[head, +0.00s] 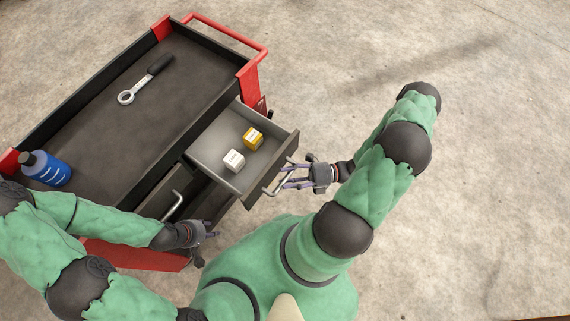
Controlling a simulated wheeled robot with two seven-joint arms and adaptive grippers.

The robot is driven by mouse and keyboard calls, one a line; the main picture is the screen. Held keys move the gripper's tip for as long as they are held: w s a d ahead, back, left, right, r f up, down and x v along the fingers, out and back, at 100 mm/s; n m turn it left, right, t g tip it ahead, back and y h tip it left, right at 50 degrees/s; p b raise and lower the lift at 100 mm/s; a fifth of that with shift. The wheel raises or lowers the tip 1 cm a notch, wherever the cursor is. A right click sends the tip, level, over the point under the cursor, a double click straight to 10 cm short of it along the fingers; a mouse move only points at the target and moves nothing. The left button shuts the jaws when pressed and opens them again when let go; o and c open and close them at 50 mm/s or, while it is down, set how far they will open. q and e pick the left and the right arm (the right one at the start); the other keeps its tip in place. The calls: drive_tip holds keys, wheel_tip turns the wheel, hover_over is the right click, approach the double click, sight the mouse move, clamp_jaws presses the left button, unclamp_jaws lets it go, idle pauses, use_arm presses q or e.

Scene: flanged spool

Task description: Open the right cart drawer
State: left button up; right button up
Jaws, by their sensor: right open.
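The right cart drawer (217,149) is pulled out from the red and black cart (105,135). The left drawer looks closed.
On the cart top lie a wrench with a dark handle (145,80) and a blue bottle (45,169) at the left end. A red push bar (228,33) is at the cart's far right end. The concrete floor to the right is clear.

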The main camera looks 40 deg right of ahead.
drive_tip(key=v, duration=1)
drive_tip(key=shift+s+d, duration=0.2)
drive_tip(key=shift+d, duration=0.15)
